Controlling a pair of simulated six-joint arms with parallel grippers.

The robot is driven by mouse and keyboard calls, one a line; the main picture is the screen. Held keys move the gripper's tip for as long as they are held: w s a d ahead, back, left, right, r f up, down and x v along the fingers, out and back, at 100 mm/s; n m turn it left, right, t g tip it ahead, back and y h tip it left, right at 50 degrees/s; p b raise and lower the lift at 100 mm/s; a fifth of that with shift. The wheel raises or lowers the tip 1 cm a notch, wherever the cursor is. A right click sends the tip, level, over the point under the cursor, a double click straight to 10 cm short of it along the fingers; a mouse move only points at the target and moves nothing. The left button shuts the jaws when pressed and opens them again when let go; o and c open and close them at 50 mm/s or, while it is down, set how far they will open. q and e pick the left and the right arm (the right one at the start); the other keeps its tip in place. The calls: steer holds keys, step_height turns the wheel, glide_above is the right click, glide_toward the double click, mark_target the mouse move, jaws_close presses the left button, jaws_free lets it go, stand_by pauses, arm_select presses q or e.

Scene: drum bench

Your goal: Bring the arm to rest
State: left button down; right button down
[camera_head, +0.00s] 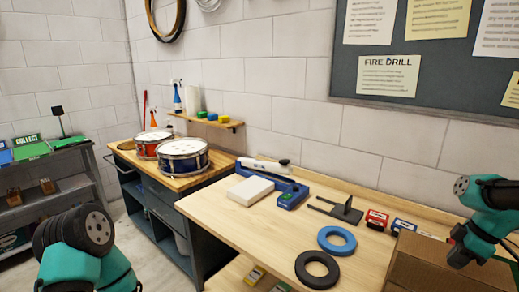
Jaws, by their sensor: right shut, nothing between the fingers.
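My right arm comes in from the right edge, with teal and dark links. Its gripper (460,250) is small in view, shut and empty, over the cardboard box at the bench's right end. Whether it touches the box I cannot tell. My left arm shows at the lower left as a teal link with a dark round joint. Its gripper is not in view.
The wooden bench (262,228) holds a blue ring (337,232), a black ring (302,270), a white block (251,190), a blue tool (289,199), a dark stand (335,213) and a cardboard box (420,274). Red (152,136) and blue (183,148) drums stand farther left.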

steer(key=s+a+v, duration=0.1)
steer(key=a+v, duration=0.1)
steer(key=v, duration=1.1)
steer(key=w+d+f+x, duration=0.1)
steer(key=d+x, duration=0.1)
steer(key=x, duration=1.2)
steer(key=shift+w+d+r, duration=0.2)
steer(key=shift+d+r, duration=0.05)
steer(key=shift+r, duration=0.7)
steer(key=shift+w+d+r, duration=0.2)
steer(key=shift+r, duration=0.75)
steer(key=shift+w+d+r, duration=0.2)
steer(key=shift+d+r, duration=0.05)
steer(key=shift+r, duration=0.75)
steer(key=shift+s, duration=0.1)
